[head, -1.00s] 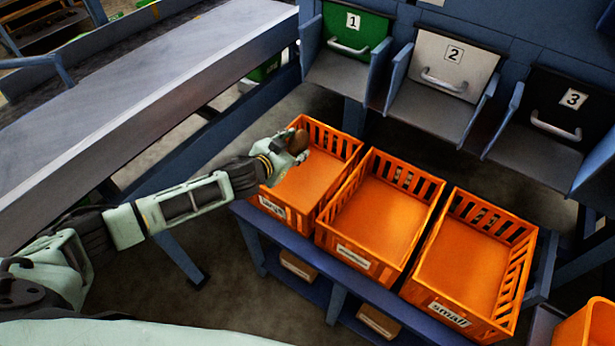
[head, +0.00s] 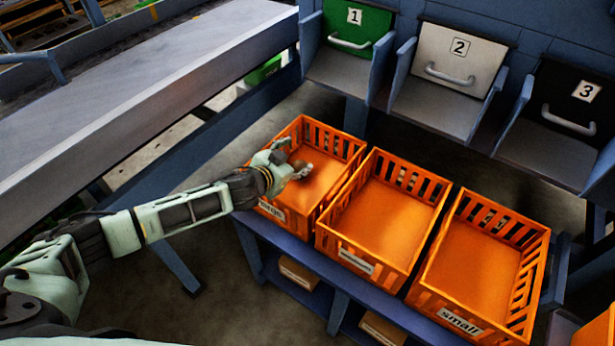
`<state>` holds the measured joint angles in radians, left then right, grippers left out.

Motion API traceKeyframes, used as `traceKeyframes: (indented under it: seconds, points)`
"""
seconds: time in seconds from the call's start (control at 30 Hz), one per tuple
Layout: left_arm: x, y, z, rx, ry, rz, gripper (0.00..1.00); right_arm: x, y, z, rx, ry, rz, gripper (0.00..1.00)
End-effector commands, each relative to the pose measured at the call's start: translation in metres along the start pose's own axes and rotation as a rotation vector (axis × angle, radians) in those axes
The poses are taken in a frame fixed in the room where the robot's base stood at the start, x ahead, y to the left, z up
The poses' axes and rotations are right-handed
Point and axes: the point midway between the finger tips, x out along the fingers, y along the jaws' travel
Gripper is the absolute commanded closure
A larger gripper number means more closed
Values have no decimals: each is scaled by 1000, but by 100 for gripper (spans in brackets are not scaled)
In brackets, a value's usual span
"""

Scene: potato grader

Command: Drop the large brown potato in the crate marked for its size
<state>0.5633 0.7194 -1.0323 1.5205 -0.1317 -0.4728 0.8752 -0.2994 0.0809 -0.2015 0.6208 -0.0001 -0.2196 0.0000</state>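The large brown potato (head: 299,165) is at the fingertips of my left gripper (head: 294,162), partly hidden by the fingers. The gripper looks shut on it. Gripper and potato are over the left orange crate (head: 325,177), whose front label (head: 271,210) reads "large". They appear low, within the crate's opening; the exact height above the floor is hard to judge. The middle crate (head: 385,215) has a label too small to read, and the right crate (head: 478,262) is marked "small" (head: 459,321). All three crates show bare floors. My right gripper is not in view.
The crates stand side by side on a blue bench (head: 305,257). Behind them are chutes numbered 1 (head: 355,17), 2 (head: 459,47) and 3 (head: 586,91). A grey conveyor belt (head: 150,95) runs along the left. Another orange container (head: 598,328) is at the lower right.

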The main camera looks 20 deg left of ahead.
Motion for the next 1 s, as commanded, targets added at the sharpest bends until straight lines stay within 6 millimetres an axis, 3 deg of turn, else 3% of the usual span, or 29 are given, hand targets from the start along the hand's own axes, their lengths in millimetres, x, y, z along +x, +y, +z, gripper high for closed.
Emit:
traceKeyframes:
  seconds: [0.3,0.47,1.0]
  points:
    - [-1,1,2,-1,-2,1,35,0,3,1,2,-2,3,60]
    - [-11,1,2,-1,-1,2,35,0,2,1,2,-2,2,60]
    - [-104,0,2,0,-3,1,35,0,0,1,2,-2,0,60]
